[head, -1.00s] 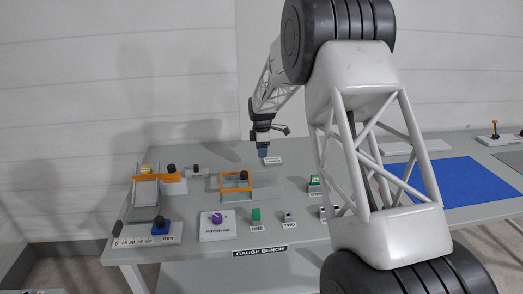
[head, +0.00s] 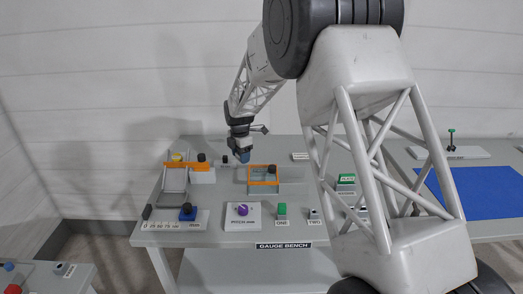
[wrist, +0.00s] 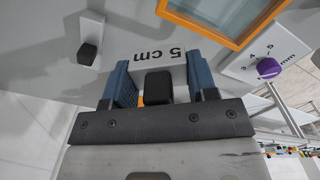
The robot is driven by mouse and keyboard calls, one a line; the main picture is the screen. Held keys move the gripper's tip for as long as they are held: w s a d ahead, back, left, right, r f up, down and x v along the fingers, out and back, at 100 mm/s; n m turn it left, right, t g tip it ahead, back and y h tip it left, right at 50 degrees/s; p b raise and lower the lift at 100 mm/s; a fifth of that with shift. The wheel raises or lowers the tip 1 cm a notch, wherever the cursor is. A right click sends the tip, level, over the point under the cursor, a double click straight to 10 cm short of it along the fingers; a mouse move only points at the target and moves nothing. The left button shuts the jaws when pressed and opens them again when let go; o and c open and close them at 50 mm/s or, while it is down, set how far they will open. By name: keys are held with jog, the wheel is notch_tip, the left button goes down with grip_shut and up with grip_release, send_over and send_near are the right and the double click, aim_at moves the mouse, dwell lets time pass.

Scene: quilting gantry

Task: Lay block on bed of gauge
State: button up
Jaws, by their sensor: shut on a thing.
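My gripper (head: 242,160) is shut on a pale block marked "5 cm" (wrist: 172,56), held between its two blue fingers in the wrist view. In the head view the gripper hangs above the bench, behind and slightly left of the orange frame; the block is hard to make out there. What looks like the gauge stands at the bench's left: a grey channel-like bed (head: 173,183) with an orange bar (head: 182,166) across it. The gripper and block are to the right of this bed, apart from it.
A small fixture with a black knob (wrist: 89,52) stands near the gripper. The orange frame (head: 263,183) is beside it. A blue mat (head: 485,190) lies right.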

jog(key=s+a+n, duration=0.5)
jog(key=s+a, duration=0.4)
jog(key=a, duration=0.5)
jog(key=n, duration=0.6)
send_over(162, 216)
jog(key=shift+f, duration=0.25)
jog(key=shift+f, duration=0.15)
jog(key=shift+f, duration=3.25)
jog(key=shift+f, duration=0.55)
jog(key=o, duration=1.1)
jog(key=shift+o, duration=0.2)
jog(key=shift+a, duration=0.1)
jog(key=shift+r, duration=0.1)
